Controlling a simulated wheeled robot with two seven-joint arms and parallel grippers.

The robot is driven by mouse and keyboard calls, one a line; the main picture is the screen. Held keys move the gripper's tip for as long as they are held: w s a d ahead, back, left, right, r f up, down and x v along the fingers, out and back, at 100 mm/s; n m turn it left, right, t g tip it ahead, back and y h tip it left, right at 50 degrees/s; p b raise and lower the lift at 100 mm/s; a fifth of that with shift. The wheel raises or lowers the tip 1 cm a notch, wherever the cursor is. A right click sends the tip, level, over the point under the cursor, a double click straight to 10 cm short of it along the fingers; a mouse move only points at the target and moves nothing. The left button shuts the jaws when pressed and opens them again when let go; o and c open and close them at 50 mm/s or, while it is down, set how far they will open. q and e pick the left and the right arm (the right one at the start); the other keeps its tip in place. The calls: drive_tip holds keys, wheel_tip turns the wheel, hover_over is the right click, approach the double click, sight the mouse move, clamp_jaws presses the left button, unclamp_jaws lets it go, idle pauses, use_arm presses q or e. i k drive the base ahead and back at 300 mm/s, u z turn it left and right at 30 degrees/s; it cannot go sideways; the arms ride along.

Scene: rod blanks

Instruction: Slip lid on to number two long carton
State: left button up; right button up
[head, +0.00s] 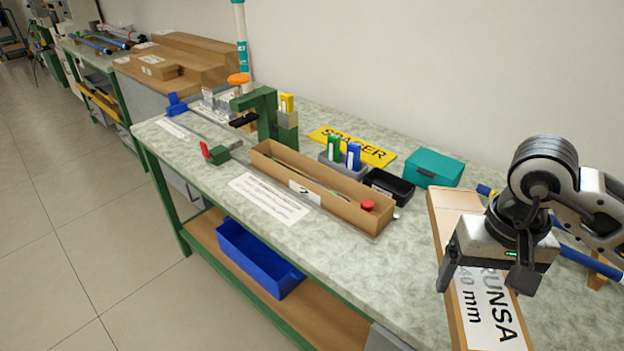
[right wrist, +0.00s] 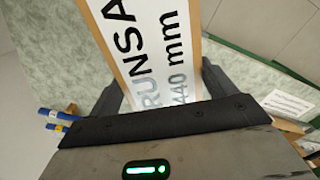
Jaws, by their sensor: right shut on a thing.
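The long brown lid (head: 446,207) carries a white label reading "RUNSA" and "40 mm" in the head view. My right gripper (head: 487,280) is shut across its width, one finger at each long side. The lid also shows between the fingers in the right wrist view (right wrist: 165,52). I cannot tell whether it rests on the bench or is just above it. The long open carton (head: 335,205), with a "2" on its front label, stands left of the lid. A thin rod and a red-capped piece (head: 367,205) are inside it. My left gripper is out of view.
Behind the carton are a black tray (head: 398,185), a teal box (head: 434,168) and a yellow sign (head: 352,146). A green clamp-like fixture (head: 262,115) stands at its far end. Blue rods lie right of the lid. Bare bench separates carton and lid.

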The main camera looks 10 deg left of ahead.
sight(372, 224)
drive_tip(key=u, duration=2.35)
drive_tip(key=i, duration=1.45)
drive_tip(key=z, duration=2.35)
drive_tip(key=i, duration=0.5)
drive_tip(key=z, duration=0.05)
